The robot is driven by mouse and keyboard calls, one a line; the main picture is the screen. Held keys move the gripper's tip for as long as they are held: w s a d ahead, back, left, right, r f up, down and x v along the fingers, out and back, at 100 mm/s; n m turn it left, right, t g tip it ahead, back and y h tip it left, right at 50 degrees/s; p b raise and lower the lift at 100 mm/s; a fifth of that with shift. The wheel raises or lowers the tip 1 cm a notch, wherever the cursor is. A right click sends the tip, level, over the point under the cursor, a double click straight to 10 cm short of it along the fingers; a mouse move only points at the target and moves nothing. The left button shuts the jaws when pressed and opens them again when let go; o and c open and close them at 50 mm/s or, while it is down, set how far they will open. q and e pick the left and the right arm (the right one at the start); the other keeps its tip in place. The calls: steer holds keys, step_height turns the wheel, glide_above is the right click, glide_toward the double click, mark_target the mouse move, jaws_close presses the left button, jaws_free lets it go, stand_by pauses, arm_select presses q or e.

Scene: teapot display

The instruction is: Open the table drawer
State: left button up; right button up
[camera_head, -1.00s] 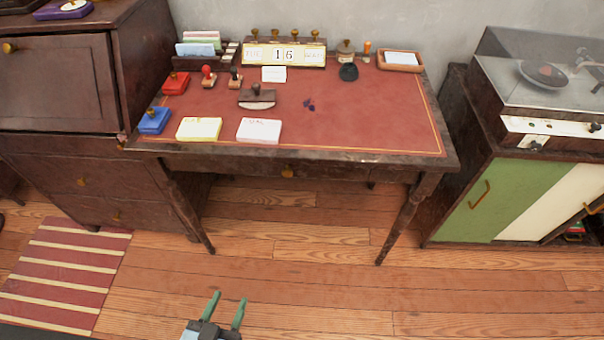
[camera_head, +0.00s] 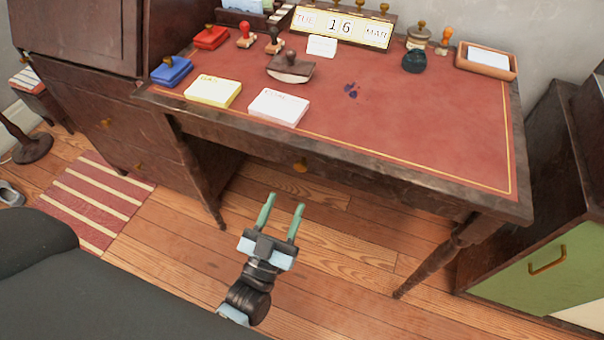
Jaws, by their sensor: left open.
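The desk (camera_head: 420,130) has a dark wooden frame and a red top. Its shallow drawer (camera_head: 335,174) is in the front edge and looks shut. A small brass knob (camera_head: 300,165) sits on the drawer front. My left gripper (camera_head: 283,205) is open and empty, with two green fingers pointing toward the desk. In the picture it is just below the knob, in front of the desk and apart from it. My right gripper is not in view.
On the desk are a yellow pad (camera_head: 213,92), a white card stack (camera_head: 278,107), an ink blotter (camera_head: 290,67) and a date display (camera_head: 343,27). A cabinet (camera_head: 105,115) stands left, a green-doored cabinet (camera_head: 535,268) right. A striped rug (camera_head: 95,200) lies lower left.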

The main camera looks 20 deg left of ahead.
mark_target(299, 168)
arm_select(q)
steer(key=shift+x, duration=3.9)
steer(key=shift+f, duration=0.1)
jaws_close()
